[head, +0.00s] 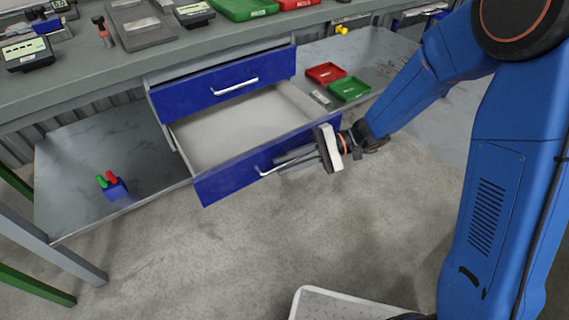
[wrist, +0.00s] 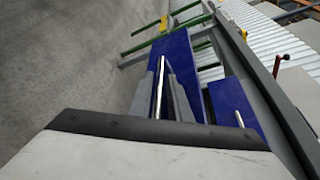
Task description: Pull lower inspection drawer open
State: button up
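The lower drawer (head: 213,184) has a blue front and stands pulled far out, its grey inside (head: 240,125) empty in view. Its silver bar handle (head: 264,172) runs along the front and also shows in the wrist view (wrist: 160,72). My gripper (head: 287,160) is at the right part of this handle. In the wrist view, the bar lies between my two grey fingers (wrist: 161,85), nearer the left one, with a small gap at the right one. The gripper looks open around the bar.
Red (head: 326,72) and green (head: 349,88) trays lie on the lower shelf at right. A small blue block with pegs (head: 114,188) stands on the left shelf. The floor (head: 220,255) before the drawer is clear.

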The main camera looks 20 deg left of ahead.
jog(key=v, duration=1.6)
jog(key=shift+w+d, duration=0.25)
jog(key=shift+d, duration=0.05)
jog(key=shift+r, duration=0.15)
jog(key=s+d+r+t+h, duration=0.3)
jog(key=s+d, duration=0.3)
jog(key=d, duration=0.3)
jog(key=s+d+r+t+h, duration=0.3)
jog(key=s+d+t+h, duration=0.2)
jog(key=d, duration=0.5)
jog(key=s+d+r+t+h, duration=0.3)
jog(key=s+d+t+h, duration=0.1)
jog(key=s+d, duration=0.5)
jog(key=shift+d+t+h, duration=0.4)
jog(key=shift+d+h, duration=0.1)
jog(key=shift+h, duration=0.2)
